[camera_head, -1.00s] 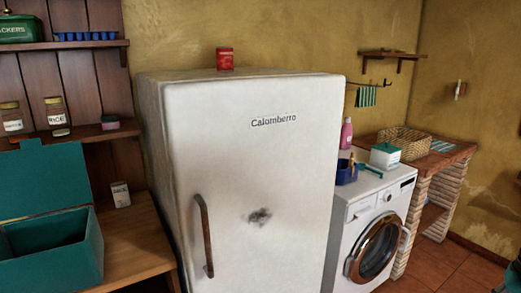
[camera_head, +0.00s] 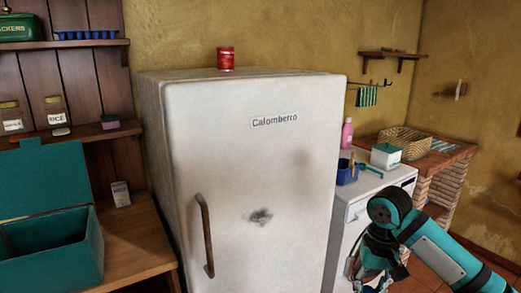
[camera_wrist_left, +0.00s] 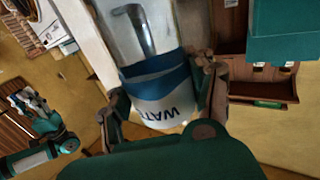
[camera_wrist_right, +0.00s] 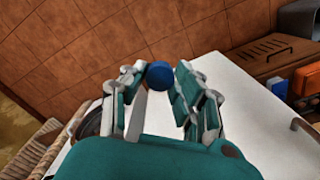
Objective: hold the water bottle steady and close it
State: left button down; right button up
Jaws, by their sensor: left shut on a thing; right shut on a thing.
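The water bottle (camera_wrist_left: 165,95) fills the middle of the left wrist view. It is clear, with a blue and white label marked "WAT…". My left gripper (camera_wrist_left: 165,88) is shut around it, with a finger on each side; the bottle's mouth is out of view. In the right wrist view, a round blue cap (camera_wrist_right: 160,74) sits between the fingertips of my right gripper (camera_wrist_right: 158,77), which is shut on it. The right arm also shows in the head view, its gripper (camera_head: 374,276) low at the right and partly cut off. The bottle and left gripper are not in the head view.
A white fridge (camera_head: 240,170) stands in front. A washing machine (camera_head: 350,205) with items on top is right of it, partly behind my right arm. A teal open box (camera_head: 60,250) sits on the wooden counter (camera_head: 135,240) at the left.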

pick_arm(q)
jog(key=shift+r, duration=0.1)
pick_arm(e)
jog(key=s+a+f+n, duration=0.1)
jog(key=s+a+n, duration=0.3)
jog(key=s+a, duration=1.2)
pick_arm(q)
jog(key=shift+d, duration=0.1)
pick_arm(e)
jog(key=d+f+m, duration=0.1)
jog(key=d, duration=1)
jog(key=shift+f+m, duration=0.2)
jog(key=shift+m, duration=0.2)
jog(key=shift+s, duration=0.1)
pick_arm(q)
jog(key=w+d+m+g+h, duration=0.2)
jog(key=w+d+m+h, duration=0.1)
jog(key=d, duration=0.4)
jog(key=w+d+m+g+h, duration=0.2)
jog(key=w+d+m+h, duration=0.1)
jog(key=d+m+h, duration=0.2)
jog(key=d+r+h, duration=0.1)
jog(key=d+h, duration=0.1)
jog(key=h, duration=0.1)
jog(key=shift+h, duration=0.3)
jog(key=shift+f, duration=0.1)
